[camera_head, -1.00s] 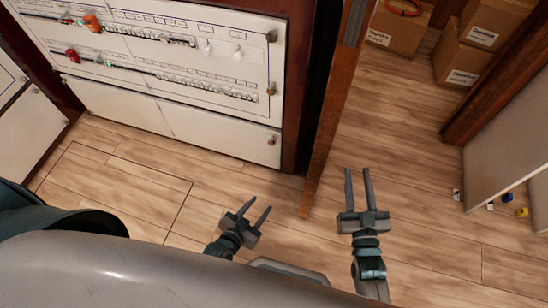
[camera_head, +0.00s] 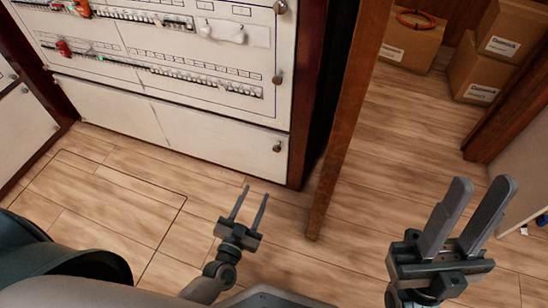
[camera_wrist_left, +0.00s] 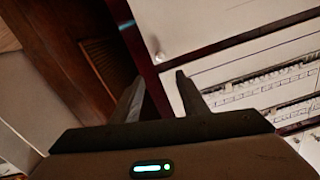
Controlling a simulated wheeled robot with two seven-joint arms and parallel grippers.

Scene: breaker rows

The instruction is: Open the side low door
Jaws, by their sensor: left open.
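The white breaker cabinet has a low door panel (camera_head: 215,134) along its bottom, with a round knob (camera_head: 277,148) at its right end. Another white low panel (camera_head: 22,128) stands at the left side on an adjoining cabinet. I cannot tell which one is the side low door. My left gripper (camera_head: 255,192) is open and empty over the floor, in front of and below the knobbed panel, apart from it. In the left wrist view its fingers (camera_wrist_left: 160,77) are spread, with a white panel and its knob (camera_wrist_left: 160,57) beyond. My right gripper (camera_head: 483,182) is open and empty at the right.
Breaker rows (camera_head: 205,80) with coloured switches fill the upper panel. A brown wooden door edge (camera_head: 345,130) stands between my grippers, right of the cabinet. Cardboard boxes (camera_head: 510,35) are at the back right. The wooden floor (camera_head: 170,185) before the cabinet is clear.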

